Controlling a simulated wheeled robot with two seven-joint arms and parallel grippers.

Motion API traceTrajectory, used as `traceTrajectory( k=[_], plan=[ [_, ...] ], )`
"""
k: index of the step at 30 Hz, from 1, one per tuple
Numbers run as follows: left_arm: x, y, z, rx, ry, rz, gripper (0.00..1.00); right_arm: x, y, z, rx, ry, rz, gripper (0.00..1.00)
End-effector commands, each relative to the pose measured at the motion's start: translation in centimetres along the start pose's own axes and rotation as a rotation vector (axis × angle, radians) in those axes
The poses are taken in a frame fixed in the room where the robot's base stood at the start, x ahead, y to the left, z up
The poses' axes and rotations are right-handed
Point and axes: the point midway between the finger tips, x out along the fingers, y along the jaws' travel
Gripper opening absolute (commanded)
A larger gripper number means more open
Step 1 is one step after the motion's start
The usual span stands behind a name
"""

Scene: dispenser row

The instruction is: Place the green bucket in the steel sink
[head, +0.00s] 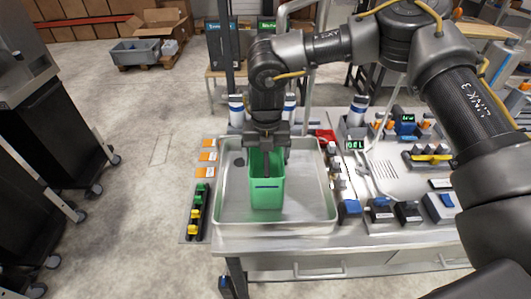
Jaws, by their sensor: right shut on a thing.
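The green bucket (266,196) is upright over the basin of the steel sink (310,205), near its middle. A dark line marks its front face. My right gripper (268,158) reaches down from above and is shut on the bucket at its upper part. The arm and gripper hide part of the bucket's rim. I cannot tell whether the bucket's base touches the sink floor. My left gripper is not in the head view.
Right of the sink, the bench holds dispensers, a green-lit display (355,145) and small dark boxes (408,212). A strip with green and yellow pieces (196,212) lies left of the sink. Dark cabinets stand at the far left, with open floor between.

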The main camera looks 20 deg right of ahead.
Motion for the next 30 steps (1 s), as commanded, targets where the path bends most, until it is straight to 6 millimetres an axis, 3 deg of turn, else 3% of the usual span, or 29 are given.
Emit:
traceTrajectory(
  k=[7,8,11,22,30],
  plan=[
    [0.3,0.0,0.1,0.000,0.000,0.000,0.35,0.4,0.0,0.0,0.000,0.000,0.001,0.41],
    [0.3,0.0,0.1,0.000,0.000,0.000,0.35,0.3,0.0,0.0,0.000,0.000,0.000,0.86],
    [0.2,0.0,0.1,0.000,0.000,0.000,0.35,0.3,0.0,0.0,0.000,0.000,0.000,0.99],
    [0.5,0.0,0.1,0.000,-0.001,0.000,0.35,-0.7,0.1,0.1,0.000,-0.003,0.002,1.00],
    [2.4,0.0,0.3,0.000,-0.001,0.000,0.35,-5.9,0.1,0.1,0.002,-0.006,0.003,1.00]
  ],
)
